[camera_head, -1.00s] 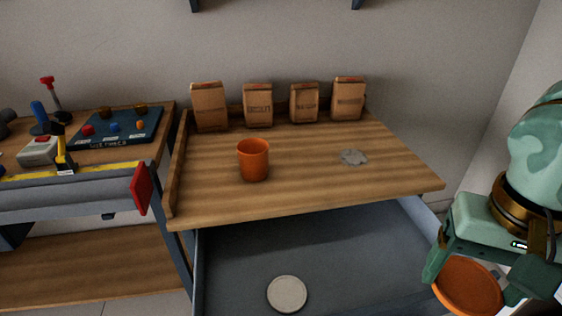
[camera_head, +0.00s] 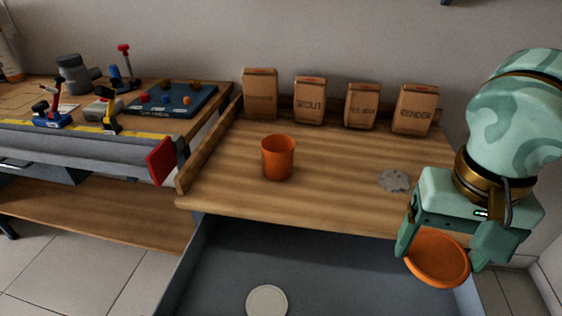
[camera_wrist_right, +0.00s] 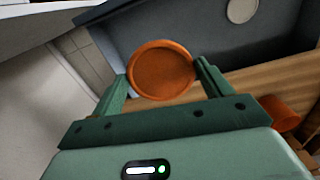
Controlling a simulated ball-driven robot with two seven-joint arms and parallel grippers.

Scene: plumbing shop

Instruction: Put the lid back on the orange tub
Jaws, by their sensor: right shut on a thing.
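The orange tub (camera_head: 278,158) stands upright and open-topped on the wooden bench top, left of my right arm. It also shows at the right edge of the right wrist view (camera_wrist_right: 279,114). My right gripper (camera_head: 437,257) is shut on the orange lid (camera_head: 438,258), holding it by its rim, tilted, in front of the bench's right part. The lid fills the space between the fingers in the right wrist view (camera_wrist_right: 160,70). The lid is apart from the tub. My left gripper is not in view.
Several brown paper bags (camera_head: 310,100) stand along the back of the bench top (camera_head: 330,190). A grey patch (camera_head: 394,180) lies right of the tub. Below is an open grey drawer (camera_head: 350,275) with a pale disc (camera_head: 267,302). A red vise-like plate (camera_head: 160,161) sits at the left.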

